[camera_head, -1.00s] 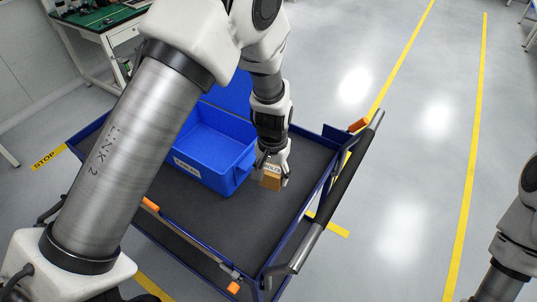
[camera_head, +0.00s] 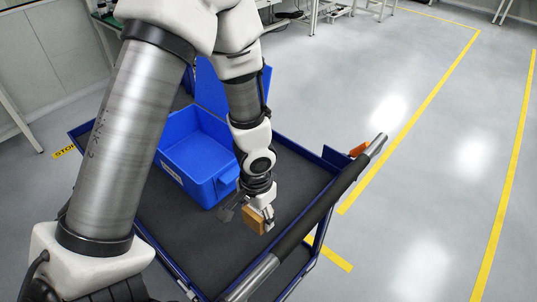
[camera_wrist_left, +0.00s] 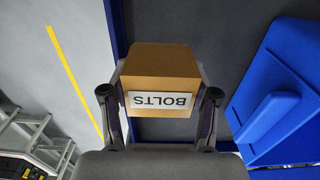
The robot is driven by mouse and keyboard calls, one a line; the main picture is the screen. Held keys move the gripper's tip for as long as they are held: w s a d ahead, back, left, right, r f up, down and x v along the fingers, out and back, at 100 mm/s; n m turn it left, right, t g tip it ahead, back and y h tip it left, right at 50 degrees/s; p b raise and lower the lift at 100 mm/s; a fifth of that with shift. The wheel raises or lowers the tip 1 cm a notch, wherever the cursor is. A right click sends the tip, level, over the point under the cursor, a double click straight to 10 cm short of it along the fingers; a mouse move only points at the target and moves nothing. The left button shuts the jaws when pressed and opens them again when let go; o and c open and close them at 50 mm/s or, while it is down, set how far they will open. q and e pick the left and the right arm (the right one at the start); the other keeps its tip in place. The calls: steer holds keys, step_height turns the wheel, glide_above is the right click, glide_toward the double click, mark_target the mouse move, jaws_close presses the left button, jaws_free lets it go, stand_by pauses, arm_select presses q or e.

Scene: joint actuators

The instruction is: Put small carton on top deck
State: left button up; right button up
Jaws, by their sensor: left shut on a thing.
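The small carton (camera_head: 254,219) is a brown box, held in my left gripper (camera_head: 258,214) over the dark top deck (camera_head: 288,174) of the cart, to the right of the blue bin. In the left wrist view the carton (camera_wrist_left: 161,72) sits between the two fingers of my left gripper (camera_wrist_left: 160,105), with a white label reading BOLTS facing the camera. The left gripper is shut on it. Whether the carton touches the deck is hard to tell. My right gripper is not in view.
A blue bin (camera_head: 203,186) stands on the deck, left of the carton; its blue wall also shows in the left wrist view (camera_wrist_left: 262,125). The cart's push handle (camera_head: 330,200) runs along the right side. Bare deck lies around the carton.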

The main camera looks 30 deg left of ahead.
arm_select(q)
steer(key=w+p, duration=0.7)
steer(key=p, duration=0.1)
steer(key=shift+r, duration=0.2)
steer(key=p, duration=0.2)
glide_above(290, 195)
steer(key=shift+s+f, duration=0.1)
steer(key=shift+f, duration=0.75)
step_height(290, 195, down, 3)
steer(key=shift+f+p, duration=0.1)
steer(key=shift+p, duration=1.05)
steer(key=shift+f+b, duration=0.35)
steer(key=shift+f, duration=0.05)
steer(key=o, duration=1.3)
steer(key=shift+r, duration=0.15)
steer(key=shift+r, duration=0.2)
step_height(290, 195, up, 12)
steer(key=b, duration=0.3)
steer(key=shift+f, duration=0.1)
